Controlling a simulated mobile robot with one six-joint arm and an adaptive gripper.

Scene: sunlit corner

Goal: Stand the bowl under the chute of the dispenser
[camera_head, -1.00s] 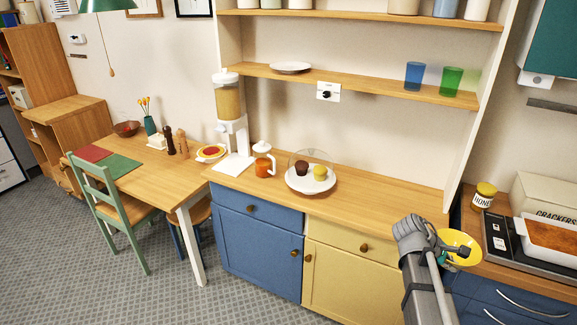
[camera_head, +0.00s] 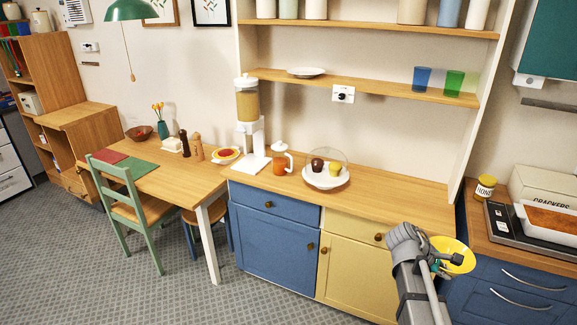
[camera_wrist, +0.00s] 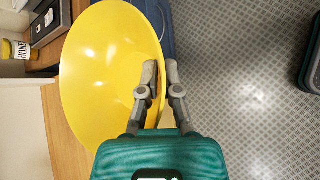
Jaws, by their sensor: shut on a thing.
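The yellow bowl (camera_head: 459,251) is held by its rim in my gripper (camera_head: 440,268), in front of the right end of the counter. In the wrist view the bowl (camera_wrist: 105,70) fills the left side, and my gripper (camera_wrist: 160,80) is shut on its wall. The bowl is empty. The dispenser (camera_head: 248,110) stands at the left end of the wooden counter, with a clear hopper of tan contents above a white stand and base. Its chute is too small to make out. My gripper is far to the right of it.
The counter (camera_head: 400,193) is clear further right. A honey jar (camera_head: 485,187) stands at far right.

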